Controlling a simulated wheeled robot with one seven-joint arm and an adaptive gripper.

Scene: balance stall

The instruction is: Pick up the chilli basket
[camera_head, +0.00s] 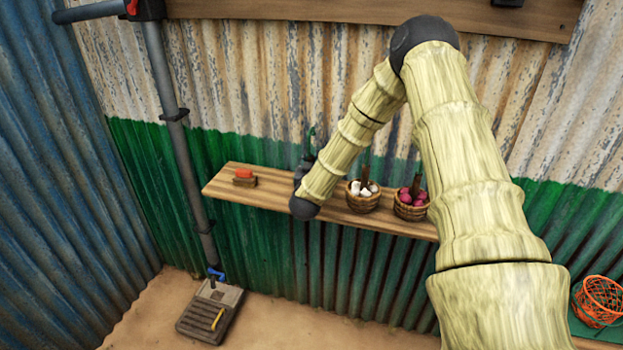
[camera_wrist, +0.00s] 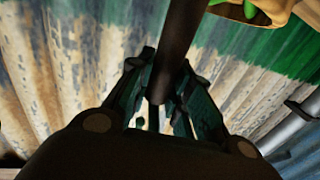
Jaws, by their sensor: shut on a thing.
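My gripper (camera_wrist: 160,88) is shut on a dark upright stick (camera_wrist: 182,35), which looks like the handle of the chilli basket. At the top edge of the wrist view, part of the tan chilli basket (camera_wrist: 282,12) with green chillies shows at the stick's end. In the head view my gripper (camera_head: 309,148) is small and dark, in front of the wall above the shelf (camera_head: 270,198). My forearm hides the chilli basket there. I cannot tell whether the basket touches the shelf.
A basket of white bulbs (camera_head: 362,203) and a basket of reddish-purple ones (camera_head: 410,212) stand on the shelf right of my wrist. A red item (camera_head: 244,174) sits at its left. A grey pipe (camera_head: 177,130) runs down left. An orange wire basket (camera_head: 598,302) is at lower right.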

